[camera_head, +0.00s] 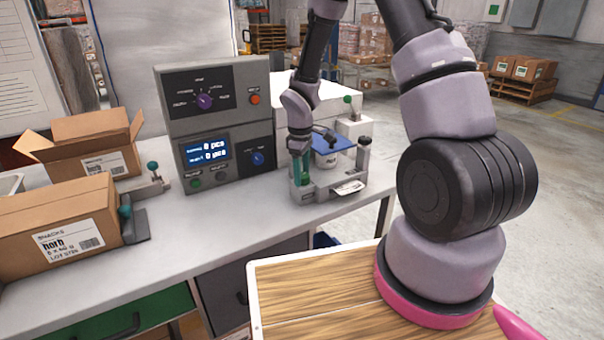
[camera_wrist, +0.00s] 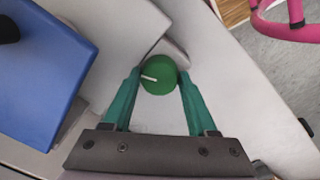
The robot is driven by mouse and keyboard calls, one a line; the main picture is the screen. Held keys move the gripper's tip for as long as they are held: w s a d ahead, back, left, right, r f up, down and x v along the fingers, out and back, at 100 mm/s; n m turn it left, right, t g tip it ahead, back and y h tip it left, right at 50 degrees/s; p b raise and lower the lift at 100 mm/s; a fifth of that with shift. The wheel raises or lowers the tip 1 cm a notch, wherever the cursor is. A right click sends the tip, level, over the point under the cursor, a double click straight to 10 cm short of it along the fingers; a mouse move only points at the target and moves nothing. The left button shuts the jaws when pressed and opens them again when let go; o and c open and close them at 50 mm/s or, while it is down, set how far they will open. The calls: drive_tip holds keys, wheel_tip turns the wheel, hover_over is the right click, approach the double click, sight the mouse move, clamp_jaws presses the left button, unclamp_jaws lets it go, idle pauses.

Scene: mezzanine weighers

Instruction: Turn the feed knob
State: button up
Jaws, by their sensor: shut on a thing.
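A round green knob (camera_wrist: 158,76) with a white pointer line shows in the wrist view. The line points to the left. My gripper (camera_wrist: 157,73) has its two teal fingers on opposite sides of the knob, shut on it. In the head view my gripper (camera_head: 302,172) is lowered at the front left of the small machine (camera_head: 325,185) on the bench. The fingers and wrist largely hide the knob there. No readable label beside the knob shows, so I cannot confirm its name.
A grey control panel (camera_head: 212,92) with a purple knob (camera_head: 205,101), a blue knob (camera_head: 257,158) and a lit display stands left of my gripper. Cardboard boxes (camera_head: 60,228) stand on the bench's left.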

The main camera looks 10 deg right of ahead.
drive_tip(key=shift+m, duration=1.6)
drive_tip(key=o, duration=1.4)
drive_tip(key=shift+c, duration=0.2)
drive_tip(key=shift+r, duration=0.1)
wheel_tip(320, 180, up, 11)
drive_tip(key=shift+s+a+f, duration=0.15)
drive_tip(key=shift+a+f, duration=0.05)
drive_tip(key=shift+a, duration=0.05)
drive_tip(key=shift+r, duration=0.1)
